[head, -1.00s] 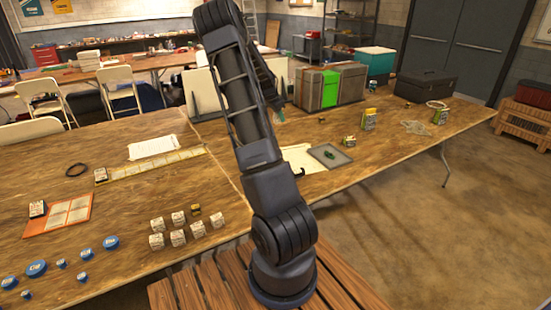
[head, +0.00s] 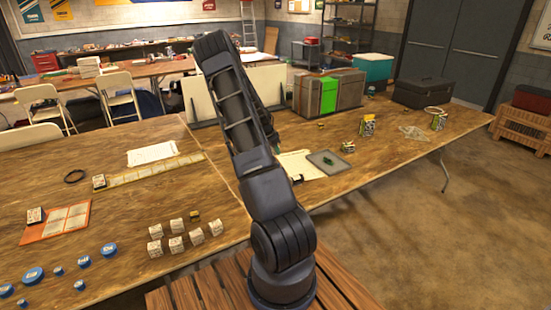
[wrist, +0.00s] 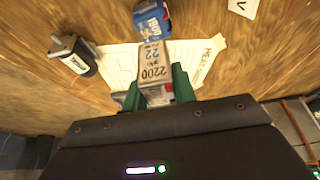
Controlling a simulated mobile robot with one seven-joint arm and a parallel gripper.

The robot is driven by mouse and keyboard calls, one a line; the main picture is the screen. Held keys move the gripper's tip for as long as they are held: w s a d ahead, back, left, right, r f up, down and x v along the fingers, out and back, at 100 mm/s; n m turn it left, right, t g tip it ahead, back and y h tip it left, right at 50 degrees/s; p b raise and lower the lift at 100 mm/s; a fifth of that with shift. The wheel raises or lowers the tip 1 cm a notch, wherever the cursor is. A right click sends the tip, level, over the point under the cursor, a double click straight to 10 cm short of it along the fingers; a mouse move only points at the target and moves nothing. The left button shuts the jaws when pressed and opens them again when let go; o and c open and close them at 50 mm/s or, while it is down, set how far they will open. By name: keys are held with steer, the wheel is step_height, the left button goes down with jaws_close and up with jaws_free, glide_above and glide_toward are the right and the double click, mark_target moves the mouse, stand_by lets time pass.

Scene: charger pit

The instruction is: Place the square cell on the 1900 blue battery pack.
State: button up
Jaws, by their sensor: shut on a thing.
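In the wrist view my gripper (wrist: 156,92) has green fingers shut on a tan and grey box-shaped cell (wrist: 154,66), printed "2200" and "22". A blue battery pack (wrist: 152,20) shows just past the cell's far end, at the top of the view. Its printed number is too small and turned to read surely. I cannot tell whether cell and pack touch, or how high the cell is. In the head view my arm hides the gripper, the cell and the blue pack.
A white lettered sheet (wrist: 115,58) lies under the gripper, with a black block (wrist: 74,55) to the left. In the head view, a grey tray (head: 320,171) lies right of my arm. White cubes (head: 196,236) and blue discs (head: 33,276) stand at left front.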

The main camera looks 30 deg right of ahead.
steer(key=shift+f, duration=2.4)
steer(key=o, duration=1.1)
steer(key=shift+f, duration=0.1)
steer(key=shift+c, duration=0.2)
steer(key=v, duration=1.2)
steer(key=s+a+r+n+t+y, duration=0.15)
steer(key=s+a+r+n, duration=0.25)
steer(key=s+a+r, duration=0.55)
steer(key=s+a+r+n+t+y, duration=0.1)
steer(key=s+a+r+n+y, duration=0.35)
steer(key=a+r, duration=0.75)
steer(key=s+a+r+n, duration=0.2)
steer(key=s+a+n, duration=0.1)
steer(key=s, duration=0.5)
steer(key=s+a+r+n+t+h, duration=0.1)
steer(key=s+a+r+n, duration=0.2)
steer(key=s, duration=0.6)
steer(key=s+a+r+n+t, duration=0.1)
steer(key=s+a+r+n, duration=0.1)
steer(key=s+a, duration=0.3)
steer(key=s+n, duration=0.1)
steer(key=s, duration=0.3)
steer(key=shift+r+h, duration=0.2)
steer(key=shift+h, duration=0.1)
